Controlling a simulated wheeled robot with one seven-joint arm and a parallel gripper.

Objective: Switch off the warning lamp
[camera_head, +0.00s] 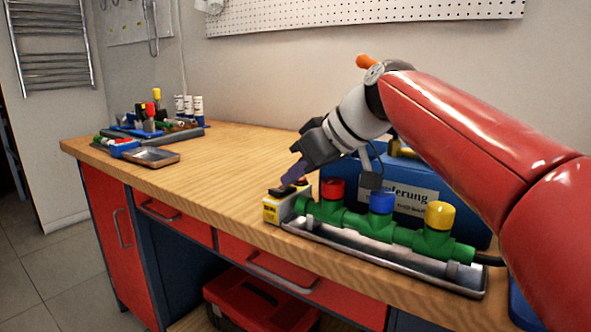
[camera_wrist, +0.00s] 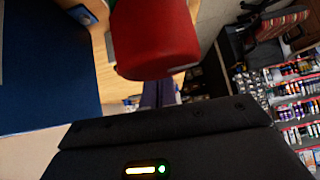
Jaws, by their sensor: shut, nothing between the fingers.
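A small light box with a yellow label (camera_head: 271,212) stands at the left end of the metal tray near the bench's front edge. A dark part, perhaps a switch, shows on its top, with a small red part beside it. No lit lamp can be made out. My gripper (camera_head: 291,179) is shut and empty, its purple fingers pointing down just above the box top; whether they touch it I cannot tell. In the wrist view the fingers (camera_wrist: 158,93) show below a large red cap (camera_wrist: 155,38), and the box is not visible there.
Green pipe fittings with a red cap (camera_head: 332,188), blue cap (camera_head: 381,202) and yellow cap (camera_head: 439,214) line the metal tray (camera_head: 400,262), right of the box. A blue case (camera_head: 345,172) stands behind. The bench's middle (camera_head: 220,175) is clear; tools and trays lie at its far left.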

